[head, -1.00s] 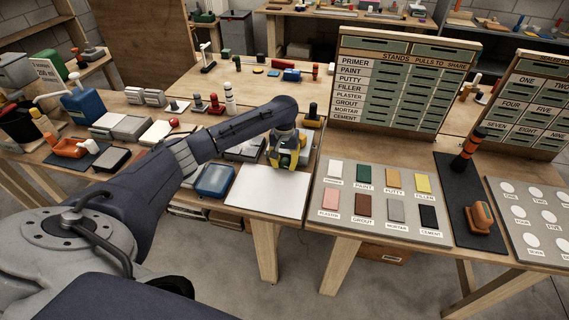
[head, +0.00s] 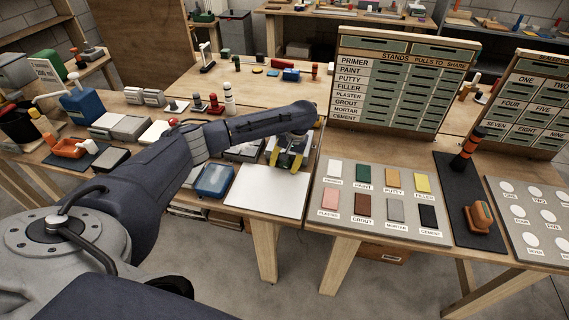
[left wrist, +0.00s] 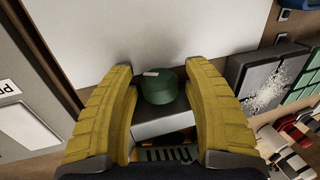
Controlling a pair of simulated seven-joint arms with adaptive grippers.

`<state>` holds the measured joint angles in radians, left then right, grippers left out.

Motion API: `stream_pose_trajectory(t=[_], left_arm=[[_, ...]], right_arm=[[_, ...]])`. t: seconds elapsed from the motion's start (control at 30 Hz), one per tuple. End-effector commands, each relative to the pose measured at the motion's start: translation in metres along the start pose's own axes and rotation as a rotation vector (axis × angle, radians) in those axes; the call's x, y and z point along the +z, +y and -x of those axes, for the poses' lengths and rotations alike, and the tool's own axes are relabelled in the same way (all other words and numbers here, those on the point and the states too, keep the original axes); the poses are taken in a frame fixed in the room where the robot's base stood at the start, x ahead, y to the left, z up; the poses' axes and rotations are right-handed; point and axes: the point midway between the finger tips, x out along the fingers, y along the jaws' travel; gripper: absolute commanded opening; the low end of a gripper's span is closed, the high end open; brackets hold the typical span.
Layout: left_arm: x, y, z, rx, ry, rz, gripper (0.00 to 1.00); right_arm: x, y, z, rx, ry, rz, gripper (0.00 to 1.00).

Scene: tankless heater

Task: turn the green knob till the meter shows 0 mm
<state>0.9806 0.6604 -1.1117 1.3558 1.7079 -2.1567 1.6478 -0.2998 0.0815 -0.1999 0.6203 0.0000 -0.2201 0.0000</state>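The green knob (left wrist: 158,88) is a round, dark green cap with a small pale mark on its top, seen in the left wrist view. It sits on a grey block-like body (left wrist: 165,122); a dark slotted part shows below. My left gripper (left wrist: 157,76) has its yellow fingers on either side of the knob, with gaps visible, so it is open around the knob. In the head view my left gripper (head: 284,162) points down at the back edge of a white panel (head: 265,190); the knob is hidden there. I cannot make out the meter reading. My right gripper is out of view.
A blue box (head: 214,180) stands left of the white panel. A board of coloured samples (head: 380,202) lies to the right, with a tall labelled rack (head: 400,85) behind it. Other small items crowd the bench to the left. The white panel is bare.

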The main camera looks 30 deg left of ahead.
Motion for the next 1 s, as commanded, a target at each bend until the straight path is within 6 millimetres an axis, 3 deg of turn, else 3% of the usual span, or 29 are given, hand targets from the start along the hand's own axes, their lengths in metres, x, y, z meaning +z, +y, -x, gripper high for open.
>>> stream_pose_trajectory(t=[0.47, 1.0], left_arm=[[-0.001, 0.000, 0.012, 0.002, 0.004, -0.001, 0.59], [-0.001, 0.000, 0.098, 0.001, 0.004, 0.000, 0.59]], right_arm=[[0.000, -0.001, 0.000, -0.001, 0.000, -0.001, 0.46], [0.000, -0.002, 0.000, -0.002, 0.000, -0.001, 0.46]])
